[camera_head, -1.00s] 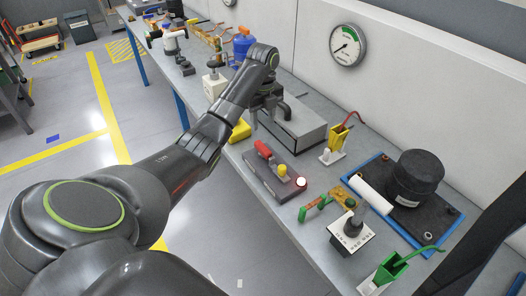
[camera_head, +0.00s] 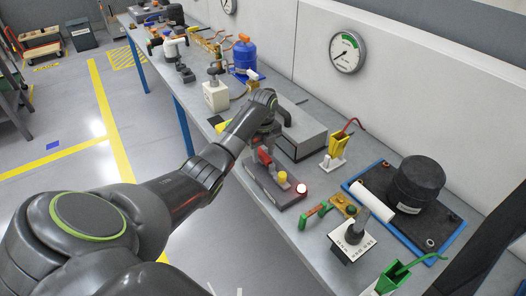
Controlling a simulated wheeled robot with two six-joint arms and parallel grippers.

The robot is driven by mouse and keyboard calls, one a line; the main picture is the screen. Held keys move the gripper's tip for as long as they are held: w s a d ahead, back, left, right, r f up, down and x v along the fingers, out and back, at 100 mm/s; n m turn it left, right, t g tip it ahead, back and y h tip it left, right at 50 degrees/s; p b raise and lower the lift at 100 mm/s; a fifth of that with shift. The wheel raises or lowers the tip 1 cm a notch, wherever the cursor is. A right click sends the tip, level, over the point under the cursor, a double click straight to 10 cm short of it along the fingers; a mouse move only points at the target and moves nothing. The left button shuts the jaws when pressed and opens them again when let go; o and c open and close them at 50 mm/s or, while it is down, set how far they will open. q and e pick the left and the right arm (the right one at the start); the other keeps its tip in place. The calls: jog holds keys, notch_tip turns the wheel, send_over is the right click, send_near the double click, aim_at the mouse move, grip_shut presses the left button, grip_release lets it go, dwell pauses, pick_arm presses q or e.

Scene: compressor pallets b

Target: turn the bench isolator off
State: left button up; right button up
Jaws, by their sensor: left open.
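The bench isolator appears to be the grey box (camera_head: 283,196) on the bench, with a red lever (camera_head: 265,157), a yellow knob (camera_head: 282,176) and a bright lamp (camera_head: 301,188) ringed in red. My left gripper (camera_head: 264,148) is open, pointing down at the far-left end of this box, right by the red lever. The gripper and wrist hide part of that end. I cannot tell whether the fingers touch the lever.
A grey case (camera_head: 302,135) stands just behind my left gripper. A yellow holder (camera_head: 337,147), a green-handled part (camera_head: 314,215), a black-knobbed white block (camera_head: 350,240) and a blue tray (camera_head: 434,250) with a black cylinder stand to the right. A blue bottle (camera_head: 245,56) stands farther back.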

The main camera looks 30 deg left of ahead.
pick_arm(q)
grip_shut()
jog(key=shift+r+n+p, duration=0.2)
jog(key=shift+n+p, duration=0.7)
jog(key=shift+p, duration=0.2)
jog(key=n+p, duration=0.3)
jog(key=shift+n, duration=0.3)
jog(key=n+p, duration=0.1)
jog(key=n, duration=0.1)
jog(key=shift+n+p, duration=0.3)
jog(key=n+p, duration=0.1)
jog(key=n, duration=0.2)
jog(key=shift+n+p, duration=0.3)
jog(key=shift+p, duration=0.05)
jog(key=n+p, duration=0.1)
jog(key=n, duration=0.2)
jog(key=shift+w+f+n+p, duration=0.1)
jog(key=shift+n+p, duration=0.45)
jog(key=shift+n, duration=1.05)
